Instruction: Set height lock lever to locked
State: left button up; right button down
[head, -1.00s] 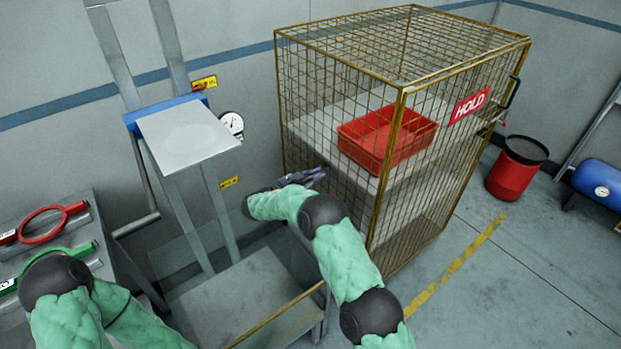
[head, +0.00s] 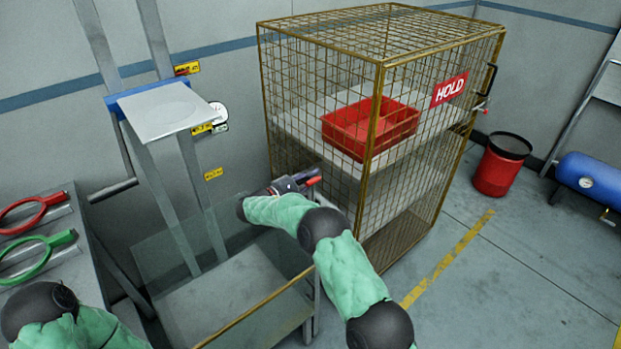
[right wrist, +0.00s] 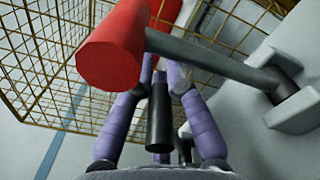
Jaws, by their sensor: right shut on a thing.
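A lever with a red knob (right wrist: 110,50) and a dark shaft (right wrist: 200,55) runs out of a light grey bracket (right wrist: 298,95) in the right wrist view. My right gripper (right wrist: 165,70) has its purple fingers at the shaft, close to the knob, and is shut on the lever. In the head view the same gripper (head: 298,182) is beside the wire cage, with red showing at its tip. The dark gripper body partly hides the lever there. I cannot read the lever's lock setting. My left gripper is out of view; only that arm shows at bottom left.
The wire cage (head: 375,110) with a red tray (head: 345,128) stands just behind my right gripper. A lift frame with a grey platform (head: 160,108) stands left, above a clear-panelled stand (head: 225,295).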

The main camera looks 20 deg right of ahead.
jog(key=shift+s+f, duration=0.25)
jog(key=shift+f, duration=0.3)
jog(key=c, duration=1.2)
grip_release()
jog(key=shift+r, duration=0.1)
jog(key=v, duration=1.2)
